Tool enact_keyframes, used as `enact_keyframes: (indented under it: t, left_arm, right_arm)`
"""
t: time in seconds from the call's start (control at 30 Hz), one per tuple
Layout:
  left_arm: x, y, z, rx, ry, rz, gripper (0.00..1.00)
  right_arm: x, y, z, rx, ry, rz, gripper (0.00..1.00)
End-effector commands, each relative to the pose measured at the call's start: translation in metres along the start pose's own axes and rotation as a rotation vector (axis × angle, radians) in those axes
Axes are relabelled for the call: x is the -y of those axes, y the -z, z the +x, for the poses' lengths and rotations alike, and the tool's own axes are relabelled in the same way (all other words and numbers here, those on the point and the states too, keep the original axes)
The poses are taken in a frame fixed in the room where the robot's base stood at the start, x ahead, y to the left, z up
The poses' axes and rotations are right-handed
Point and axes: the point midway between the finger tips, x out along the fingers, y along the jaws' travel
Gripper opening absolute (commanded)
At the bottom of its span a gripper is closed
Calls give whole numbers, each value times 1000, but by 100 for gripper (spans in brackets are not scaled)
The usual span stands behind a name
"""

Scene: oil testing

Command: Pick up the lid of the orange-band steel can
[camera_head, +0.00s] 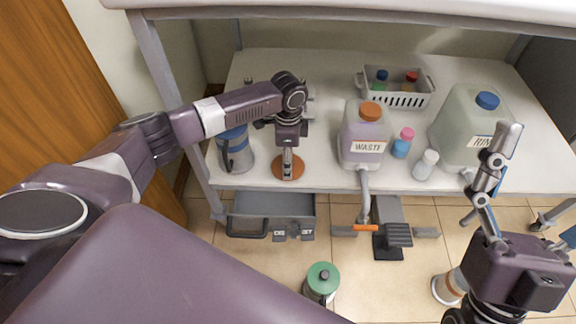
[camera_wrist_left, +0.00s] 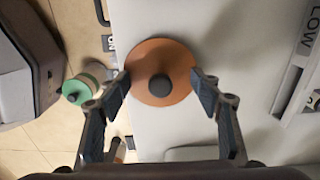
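The lid is a flat orange-brown disc (camera_head: 278,172) with a dark knob, at the front edge of the table. In the left wrist view the lid (camera_wrist_left: 160,50) is centred. My left gripper (camera_head: 287,166) points down over it. In the left wrist view its fingers (camera_wrist_left: 161,82) are spread on either side of the knob; contact cannot be told. A pale can with an orange-brown band (camera_head: 443,289) stands on the floor, partly hidden by my right gripper. My right gripper (camera_head: 528,190) is open and empty near the right edge, one finger partly cut off.
A blue-banded can (camera_head: 236,158) stands left of the lid. The waste jug (camera_head: 367,130), small bottles, a grey basket (camera_head: 408,100) and a rinse jug (camera_head: 460,130) stand to the right. A green-topped can (camera_head: 322,280) is on the floor. A grey drawer (camera_head: 270,205) hangs below.

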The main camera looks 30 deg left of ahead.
Motion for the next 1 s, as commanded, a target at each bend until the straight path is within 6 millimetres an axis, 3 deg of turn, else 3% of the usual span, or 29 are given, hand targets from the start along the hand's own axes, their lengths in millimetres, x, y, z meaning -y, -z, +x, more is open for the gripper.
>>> enact_keyframes:
  t: [0.07,0.5,1.0]
  left_arm:
    - [0,0,0,0,0,0,48]
    - [-1,-1,2,3,-3,0,1]
    - [-3,-2,1,7,-7,1,1]
  right_arm:
    - [0,0,0,0,0,0,89]
    - [0,0,0,1,0,0,89]
    - [0,-4,1,18,-1,0,89]
